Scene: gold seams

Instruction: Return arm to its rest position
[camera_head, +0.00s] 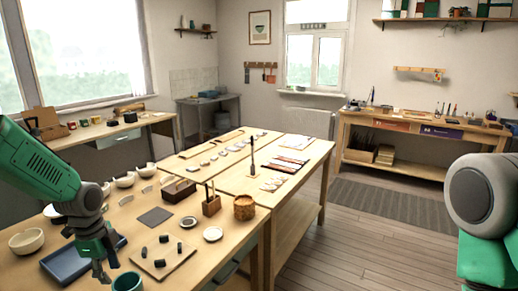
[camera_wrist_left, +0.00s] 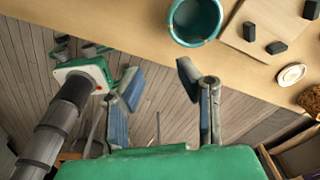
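My left arm (camera_head: 45,165) comes in from the left in the head view, bent downward. My left gripper (camera_head: 97,259) hangs near the front edge of the work table, close to the teal cup (camera_head: 128,283). In the left wrist view my left gripper (camera_wrist_left: 160,82) has its two fingers spread apart, with nothing between them. The teal cup (camera_wrist_left: 195,20) stands on the table beyond the fingertips. My right arm (camera_head: 484,205) shows at the right edge of the head view; its gripper is out of the picture.
A blue tray (camera_head: 68,267) lies behind my left gripper. A light board (camera_head: 165,262) with dark blocks and a white bowl (camera_head: 27,241) are nearby on the table. The wooden floor (camera_head: 345,250) right of the table is clear.

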